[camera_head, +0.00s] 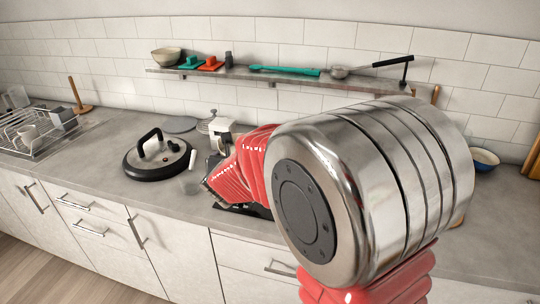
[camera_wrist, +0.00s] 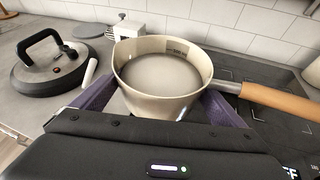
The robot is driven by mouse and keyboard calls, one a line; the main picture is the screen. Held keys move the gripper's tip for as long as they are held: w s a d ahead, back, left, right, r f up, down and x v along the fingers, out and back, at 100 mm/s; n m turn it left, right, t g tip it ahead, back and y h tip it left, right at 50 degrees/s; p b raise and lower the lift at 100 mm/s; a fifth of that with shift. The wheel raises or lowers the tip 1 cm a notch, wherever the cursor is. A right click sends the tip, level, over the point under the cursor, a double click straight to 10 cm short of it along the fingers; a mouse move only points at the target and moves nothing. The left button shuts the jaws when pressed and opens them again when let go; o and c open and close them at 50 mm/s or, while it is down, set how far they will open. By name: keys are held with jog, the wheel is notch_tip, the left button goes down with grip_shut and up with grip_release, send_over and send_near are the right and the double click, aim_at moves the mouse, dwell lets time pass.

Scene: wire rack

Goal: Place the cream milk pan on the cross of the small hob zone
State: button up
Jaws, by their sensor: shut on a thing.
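The cream milk pan (camera_wrist: 160,98) is in the middle of the wrist view, upright, with its open top and empty inside showing. Its wooden handle (camera_wrist: 275,101) points right. My gripper (camera_wrist: 163,112) has its purple fingers on either side of the pan and is shut on it. The dark glass hob (camera_wrist: 248,72) lies behind and to the right of the pan, with faint marks on it. I cannot make out the small zone's cross, nor whether the pan's base touches anything. In the head view my arm hides the pan and most of the hob.
A round lid with a black handle (camera_head: 158,155) lies on the counter left of my gripper. A white block-like item (camera_head: 219,127) stands behind. A dish rack (camera_head: 38,130) is far left and a blue bowl (camera_head: 484,159) far right. A wall shelf (camera_head: 270,78) runs above.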

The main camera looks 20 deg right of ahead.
jog(key=a+r+n+y, duration=0.1)
jog(key=a+n+y, duration=0.1)
jog(key=a, duration=0.5)
jog(key=shift+s+a+t, duration=0.2)
jog(key=shift+a+t, duration=0.1)
jog(key=shift+t, duration=0.1)
jog(key=shift+a, duration=0.1)
